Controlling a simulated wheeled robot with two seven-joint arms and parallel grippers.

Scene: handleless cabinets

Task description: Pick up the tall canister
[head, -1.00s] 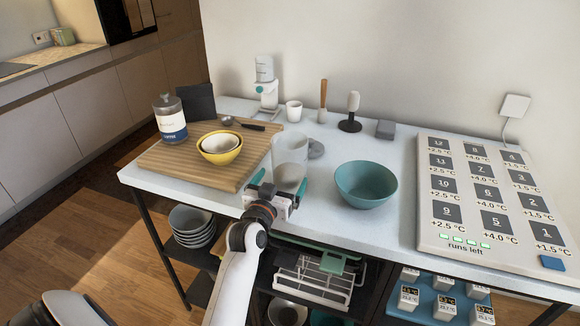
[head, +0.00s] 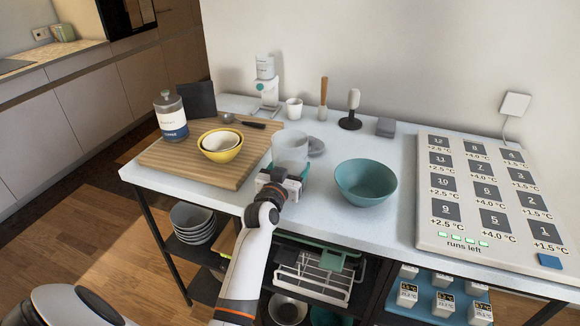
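A tall clear canister (head: 291,148) with pale contents stands on the white tabletop between the cutting board and the teal bowl. My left gripper (head: 289,170) is low at the canister's near side, with teal finger parts showing beside its lower part. The gripper body hides the canister's base. I cannot tell whether the fingers touch it. A lidded jar with a white and blue label (head: 171,118) stands on the board at the left. My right gripper is not in view.
A teal bowl (head: 365,184) is close on the right, and a grey round lid (head: 317,145) lies just behind. The wooden board (head: 180,161) carries a yellow bowl (head: 220,147). A white cup (head: 294,109) stands behind. A panel (head: 480,195) fills the right side.

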